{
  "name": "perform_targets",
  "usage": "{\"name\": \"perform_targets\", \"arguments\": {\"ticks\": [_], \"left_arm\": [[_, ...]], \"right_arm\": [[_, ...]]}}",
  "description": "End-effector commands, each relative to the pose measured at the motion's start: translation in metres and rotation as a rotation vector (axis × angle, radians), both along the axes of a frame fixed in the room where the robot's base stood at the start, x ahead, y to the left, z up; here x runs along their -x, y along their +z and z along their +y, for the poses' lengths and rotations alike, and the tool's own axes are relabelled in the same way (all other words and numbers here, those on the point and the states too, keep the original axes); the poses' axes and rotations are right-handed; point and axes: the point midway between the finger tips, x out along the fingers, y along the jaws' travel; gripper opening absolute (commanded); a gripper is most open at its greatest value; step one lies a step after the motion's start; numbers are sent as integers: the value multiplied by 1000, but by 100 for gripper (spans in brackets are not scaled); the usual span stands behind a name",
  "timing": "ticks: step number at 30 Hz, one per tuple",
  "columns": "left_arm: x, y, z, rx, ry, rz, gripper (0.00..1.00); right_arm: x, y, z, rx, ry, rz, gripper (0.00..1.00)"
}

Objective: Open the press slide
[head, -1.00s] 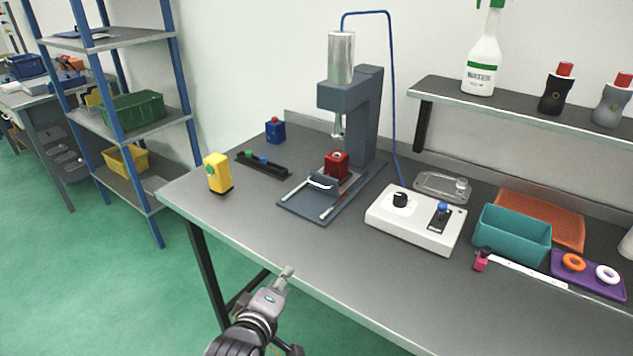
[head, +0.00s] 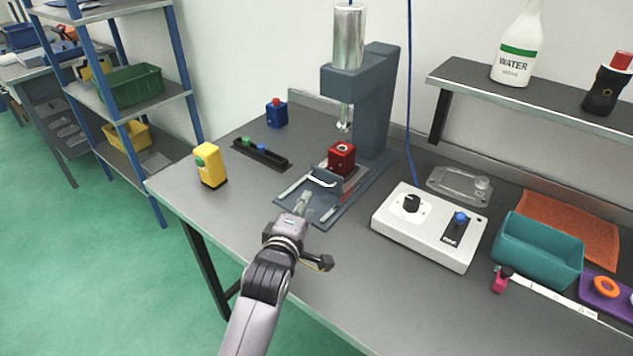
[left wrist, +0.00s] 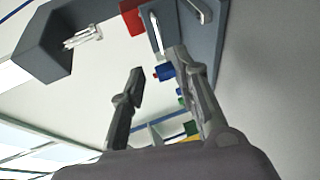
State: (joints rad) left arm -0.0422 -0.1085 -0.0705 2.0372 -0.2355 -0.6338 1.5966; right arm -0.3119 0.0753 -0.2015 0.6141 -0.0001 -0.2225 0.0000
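The grey press (head: 372,110) stands at the back of the bench, its ram hanging above a red block (head: 341,158). The block sits on the press slide, which has a white curved handle (head: 322,182) at its front, between two light rails on the base plate. My left gripper (head: 303,203) is over the front of the base plate, just in front of the handle and apart from it. In the left wrist view my left gripper (left wrist: 158,70) has its fingers apart with nothing between them. The red block (left wrist: 132,18) shows beyond them. My right gripper is not in view.
A black tray with green and blue buttons (head: 262,152), a yellow device (head: 209,166) and a blue one (head: 276,113) stand left of the press. A white control box (head: 430,228) and a teal bin (head: 540,248) stand right.

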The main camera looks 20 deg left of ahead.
Motion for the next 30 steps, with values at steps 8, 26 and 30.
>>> {"name": "perform_targets", "arguments": {"ticks": [8,26,30], "left_arm": [[-58,-10,3,-4,-1,-1,29],[-108,-22,6,-1,0,0,29],[-108,-22,6,-1,0,0,29]], "right_arm": [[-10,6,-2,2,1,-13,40],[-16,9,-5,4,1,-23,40],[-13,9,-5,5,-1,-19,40]]}}
